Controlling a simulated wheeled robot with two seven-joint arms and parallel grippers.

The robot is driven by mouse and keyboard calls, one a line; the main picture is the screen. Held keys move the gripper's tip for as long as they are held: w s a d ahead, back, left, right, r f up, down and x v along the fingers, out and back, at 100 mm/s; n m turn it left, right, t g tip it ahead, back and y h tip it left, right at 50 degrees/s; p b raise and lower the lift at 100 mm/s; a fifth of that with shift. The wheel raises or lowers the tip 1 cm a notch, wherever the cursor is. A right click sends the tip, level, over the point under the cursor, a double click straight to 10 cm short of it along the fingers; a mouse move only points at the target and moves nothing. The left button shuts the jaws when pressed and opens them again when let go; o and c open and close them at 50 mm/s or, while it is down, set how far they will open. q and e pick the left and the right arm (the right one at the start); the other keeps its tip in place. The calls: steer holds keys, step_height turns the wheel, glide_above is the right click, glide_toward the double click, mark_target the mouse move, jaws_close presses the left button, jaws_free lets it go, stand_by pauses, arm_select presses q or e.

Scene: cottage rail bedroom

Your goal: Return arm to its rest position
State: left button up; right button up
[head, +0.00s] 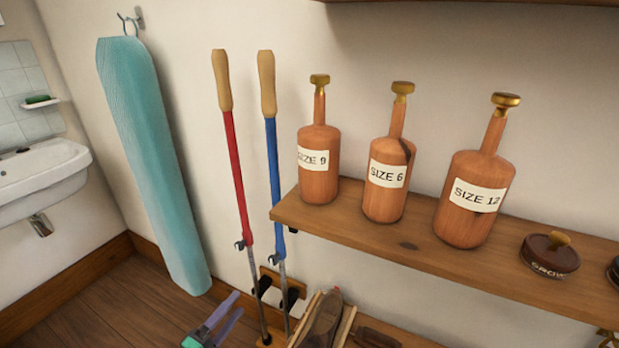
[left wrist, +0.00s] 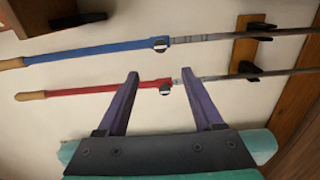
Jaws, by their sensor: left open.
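My left gripper (head: 237,302) is low in the head view, at the bottom edge left of centre, in front of the rack that holds two long-handled tools. In the left wrist view its two purple fingers (left wrist: 159,73) are spread apart with nothing between them. The red-shafted tool (head: 235,175) and the blue-shafted tool (head: 272,175) stand upright against the wall. In the left wrist view the red shaft (left wrist: 95,88) passes behind the fingertips, and the blue shaft (left wrist: 90,53) lies beyond it. Whether a finger touches the red shaft cannot be told. My right gripper is not in view.

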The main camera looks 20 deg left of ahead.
arm_select(q)
steer(key=s+a+f+m+g+y, duration=0.1)
steer(key=s+f+m+g, duration=0.35)
steer(key=f, duration=0.65)
steer(key=s+f+m+g+y, duration=0.1)
steer(key=s+f+m+g, duration=0.2)
steer(key=s+f, duration=0.55)
steer(key=s+a+f+m+g+y, duration=0.1)
steer(key=s+f+m+g, duration=0.2)
steer(key=f, duration=1.1)
steer(key=s+d+f+m+g+p, duration=0.1)
steer(key=s+d+f+m+g, duration=0.25)
steer(key=s, duration=0.25)
steer(key=s+d+f+m+g+p, duration=0.1)
steer(key=s+d+f+m+g, duration=0.2)
steer(key=s+m, duration=0.3)
step_height(320, 180, up, 12)
steer(key=n+p, duration=0.1)
steer(key=p, duration=1.1)
steer(key=shift+s+r, duration=0.2)
steer(key=shift+r, duration=0.05)
